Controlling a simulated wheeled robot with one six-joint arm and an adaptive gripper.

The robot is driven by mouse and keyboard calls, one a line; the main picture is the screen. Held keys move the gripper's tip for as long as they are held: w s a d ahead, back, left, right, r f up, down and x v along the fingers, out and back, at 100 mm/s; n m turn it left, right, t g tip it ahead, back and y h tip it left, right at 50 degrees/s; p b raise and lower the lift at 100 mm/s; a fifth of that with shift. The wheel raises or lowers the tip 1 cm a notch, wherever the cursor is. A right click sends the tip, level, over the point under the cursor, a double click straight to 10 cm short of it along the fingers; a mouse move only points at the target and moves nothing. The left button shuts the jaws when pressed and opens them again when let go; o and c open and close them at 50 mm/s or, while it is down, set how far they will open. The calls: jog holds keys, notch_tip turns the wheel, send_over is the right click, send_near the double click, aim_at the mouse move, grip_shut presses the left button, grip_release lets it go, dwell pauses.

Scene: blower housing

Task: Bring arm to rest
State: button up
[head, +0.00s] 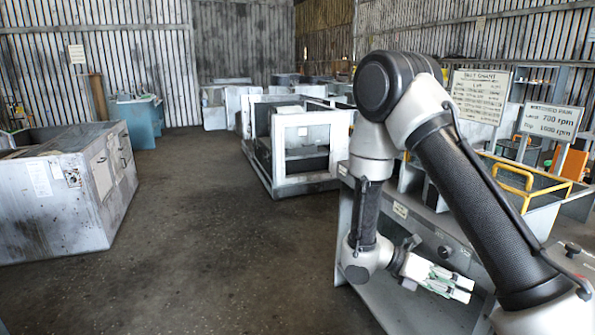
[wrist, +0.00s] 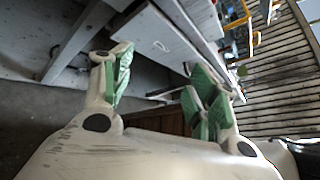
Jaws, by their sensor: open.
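My arm is bent in the right half of the head view, with its elbow high and its forearm hanging down. My gripper (head: 457,285) is at the lower end, pointing right, in front of the grey machine housing (head: 400,209). In the wrist view my gripper (wrist: 160,85) shows green-padded fingers spread apart with a gap between them. Nothing is held between the fingers. The grey housing's panels (wrist: 160,40) show beyond the fingers. I cannot tell how close the fingertips are to the housing.
A grey metal cabinet (head: 50,205) stands at left. A white framed housing (head: 305,150) stands at centre. A yellow rail (head: 515,175) and two signs (head: 480,95) are at right, behind my arm. The dark floor (head: 200,230) between the cabinet and housings is clear.

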jog(key=s+r+m+t+y, duration=0.4)
jog(key=s+r+m+y, duration=0.3)
jog(key=r+m, duration=0.45)
jog(key=s+r+m+t+y, duration=0.5)
jog(key=s+r+m+y, duration=0.1)
jog(key=r+m, duration=0.6)
jog(key=n+t+h, duration=0.2)
jog(key=n+h, duration=1.5)
jog(key=n, duration=0.6)
send_near(442, 251)
jog(key=d, duration=0.2)
jog(key=x, duration=0.6)
jog(key=shift+w+d+r, duration=0.1)
jog(key=shift+w+d, duration=0.15)
jog(key=shift+w, duration=0.05)
jog(key=shift+w+d, duration=0.15)
jog(key=shift+d, duration=0.1)
